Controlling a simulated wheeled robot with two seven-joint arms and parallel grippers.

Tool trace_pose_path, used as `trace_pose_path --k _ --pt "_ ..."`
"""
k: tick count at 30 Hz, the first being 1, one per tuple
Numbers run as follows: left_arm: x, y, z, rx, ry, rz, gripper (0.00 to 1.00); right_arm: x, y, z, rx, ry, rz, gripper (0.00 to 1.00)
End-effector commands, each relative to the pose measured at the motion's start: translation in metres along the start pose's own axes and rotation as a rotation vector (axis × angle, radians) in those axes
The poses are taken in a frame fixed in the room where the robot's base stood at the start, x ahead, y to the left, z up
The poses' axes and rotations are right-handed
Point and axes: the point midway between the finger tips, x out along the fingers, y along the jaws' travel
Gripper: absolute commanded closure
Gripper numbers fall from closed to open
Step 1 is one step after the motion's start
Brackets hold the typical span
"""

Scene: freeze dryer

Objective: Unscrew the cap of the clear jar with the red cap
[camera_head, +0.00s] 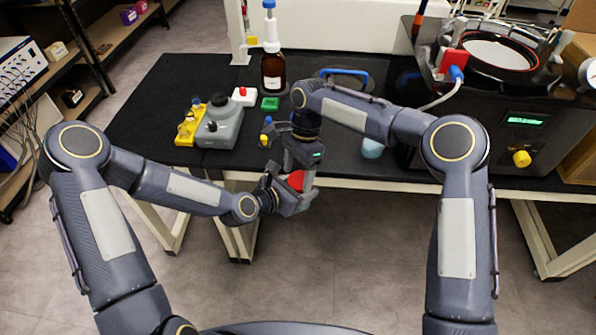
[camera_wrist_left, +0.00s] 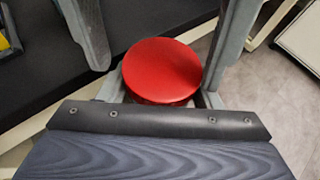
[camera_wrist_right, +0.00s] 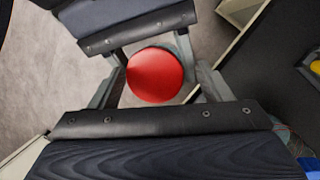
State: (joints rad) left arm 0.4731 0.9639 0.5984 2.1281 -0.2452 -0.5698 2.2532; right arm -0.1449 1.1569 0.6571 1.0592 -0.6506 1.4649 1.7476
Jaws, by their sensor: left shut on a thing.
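The red cap (camera_head: 297,181) is in front of the table edge, held up off the table between my two grippers. In the left wrist view the round cap (camera_wrist_left: 162,70) shows from above, and it also shows in the right wrist view (camera_wrist_right: 155,75). My left gripper (camera_head: 291,197) is shut below the cap, on the jar; the jar's clear body is hidden. My right gripper (camera_head: 299,166) comes from above. Its fingers stand apart on either side of the cap, with gaps visible in the right wrist view, so it is open.
The black-topped table (camera_head: 150,95) lies behind my grippers. On it are a grey device (camera_head: 220,127), a brown bottle (camera_head: 272,72), a green block (camera_head: 270,103) and a pale blue container (camera_head: 372,148). The freeze dryer (camera_head: 480,120) stands at right. Floor is free below the grippers.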

Motion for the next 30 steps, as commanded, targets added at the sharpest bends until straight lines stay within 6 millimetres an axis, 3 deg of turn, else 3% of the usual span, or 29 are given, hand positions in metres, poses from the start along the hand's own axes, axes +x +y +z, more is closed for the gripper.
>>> trace_pose_path --k 11,21,24,30 --pt "0.0 0.002 0.0 -0.001 -0.001 0.005 1.0 -0.003 0.001 0.001 0.0 0.0 0.002 0.22" --pt "0.0 0.003 0.0 -0.001 -0.001 0.006 1.0 -0.04 0.006 0.01 -0.001 0.002 0.001 0.22" --pt "0.0 0.003 0.0 -0.001 -0.001 0.006 1.0 -0.046 0.007 0.01 -0.011 -0.001 -0.002 0.15" --pt "0.0 0.003 0.001 -0.001 -0.001 0.006 1.0 -0.079 0.015 -0.001 -0.218 -0.013 -0.07 0.15"
